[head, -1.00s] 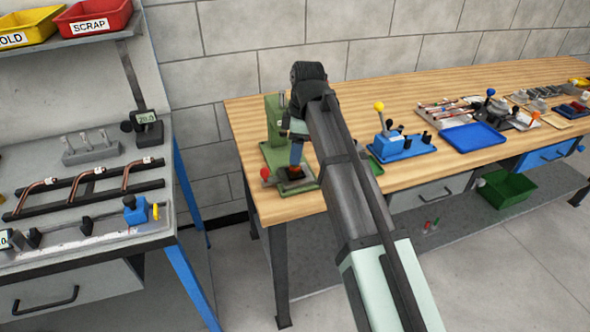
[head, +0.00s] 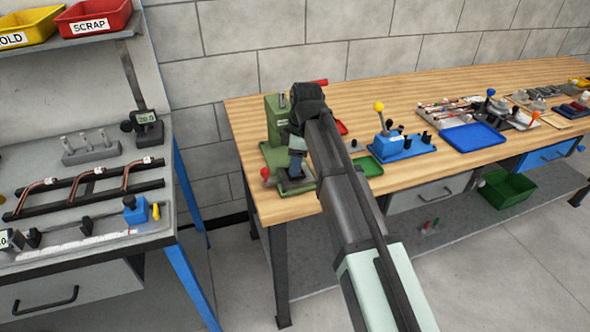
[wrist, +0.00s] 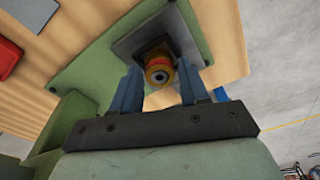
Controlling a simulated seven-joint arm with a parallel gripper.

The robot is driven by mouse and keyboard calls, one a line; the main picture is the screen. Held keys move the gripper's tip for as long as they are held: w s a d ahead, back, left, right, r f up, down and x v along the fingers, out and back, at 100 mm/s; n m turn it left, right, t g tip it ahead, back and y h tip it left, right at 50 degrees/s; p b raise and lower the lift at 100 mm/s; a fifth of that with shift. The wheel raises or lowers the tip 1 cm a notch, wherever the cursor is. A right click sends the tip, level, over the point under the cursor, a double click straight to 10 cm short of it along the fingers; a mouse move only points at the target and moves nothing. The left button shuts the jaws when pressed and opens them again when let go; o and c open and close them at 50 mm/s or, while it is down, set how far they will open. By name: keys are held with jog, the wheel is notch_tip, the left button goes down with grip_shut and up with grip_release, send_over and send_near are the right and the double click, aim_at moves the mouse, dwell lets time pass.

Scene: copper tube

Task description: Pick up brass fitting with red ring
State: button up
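The brass fitting with red ring (wrist: 158,72) stands end-on to the wrist camera, over a dark square pad (wrist: 132,44) on the green fixture (wrist: 100,62). My gripper (wrist: 160,76) has its two blue fingers on either side of the fitting, apart from each other. Narrow gaps seem to show between fingers and fitting. In the head view my gripper (head: 296,170) is low over the fixture's base (head: 272,155), and the fitting is hidden there.
A red-knobbed lever (head: 265,173) stands at the fixture's front left. A green tray (head: 368,166) and a blue lever device (head: 403,145) are to the right. Another bench (head: 150,220) with copper tubes stands at the left.

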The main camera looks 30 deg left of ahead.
grip_shut()
jog(key=shift+r, duration=0.1)
